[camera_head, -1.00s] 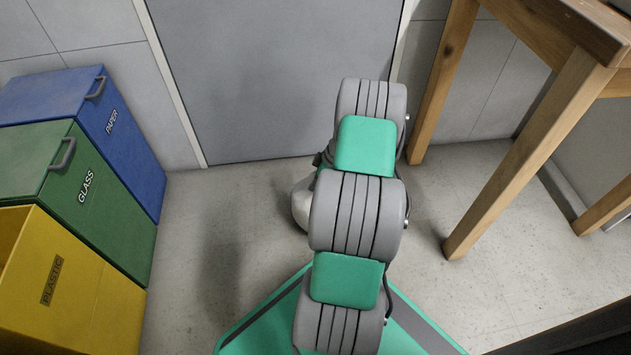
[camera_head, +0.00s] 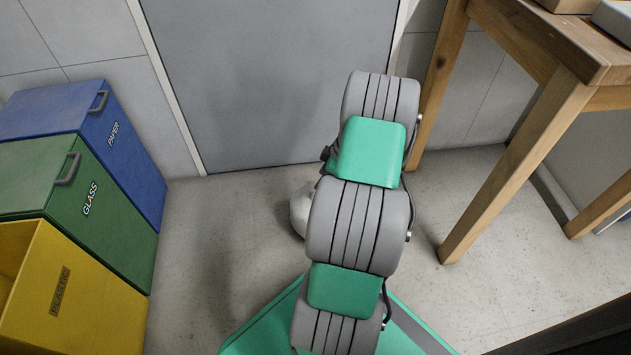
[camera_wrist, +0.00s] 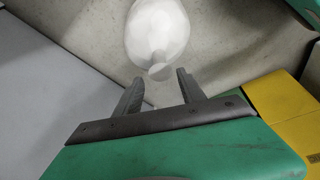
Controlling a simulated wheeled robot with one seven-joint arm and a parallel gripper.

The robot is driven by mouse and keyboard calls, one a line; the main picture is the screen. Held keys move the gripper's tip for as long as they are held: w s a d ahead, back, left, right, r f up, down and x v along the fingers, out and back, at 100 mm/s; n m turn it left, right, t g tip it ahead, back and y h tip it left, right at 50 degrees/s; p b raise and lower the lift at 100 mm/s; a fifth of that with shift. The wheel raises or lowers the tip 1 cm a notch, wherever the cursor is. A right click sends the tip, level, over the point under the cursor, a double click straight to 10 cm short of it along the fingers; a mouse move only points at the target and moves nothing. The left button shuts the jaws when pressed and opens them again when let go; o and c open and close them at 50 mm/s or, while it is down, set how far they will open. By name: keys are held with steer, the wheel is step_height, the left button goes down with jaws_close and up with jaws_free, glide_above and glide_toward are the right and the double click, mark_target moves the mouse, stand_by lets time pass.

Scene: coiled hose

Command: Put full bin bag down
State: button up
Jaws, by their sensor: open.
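The full bin bag is a white, rounded bag with a narrow tied neck (camera_wrist: 157,33). In the wrist view it lies on the grey floor, its neck pointing toward my gripper. My gripper (camera_wrist: 160,76) is open, its two dark fingers apart, with the end of the neck just beyond or between the tips; I cannot tell whether they touch. In the head view the pale bag (camera_head: 299,211) shows only as a sliver at the left of my arm, which hides the rest. My gripper is hidden there.
Blue paper (camera_head: 118,139), green glass (camera_head: 100,196) and yellow plastic (camera_head: 85,300) bins stand in a row at the left. A grey door (camera_head: 265,80) is behind. A wooden table (camera_head: 525,155) stands at the right. Bare floor lies between the bins and my arm.

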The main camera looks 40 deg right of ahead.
steer(key=w+a+r+m+g, duration=0.1)
steer(key=w+a+r+m, duration=0.15)
steer(key=a+r, duration=1.2)
steer(key=s+a+r+m, duration=0.1)
steer(key=s+a+r, duration=0.1)
steer(key=s+a, duration=0.2)
steer(key=s+a+r+m+h, duration=0.1)
steer(key=s+a+r, duration=0.2)
steer(key=a, duration=0.5)
steer(key=s+a+r+m+h, duration=0.1)
steer(key=s+a+r+m, duration=0.1)
steer(key=s+a, duration=0.3)
steer(key=shift+a+r+g+p, duration=0.35)
steer(key=shift+a+r, duration=0.15)
steer(key=shift+a, duration=0.25)
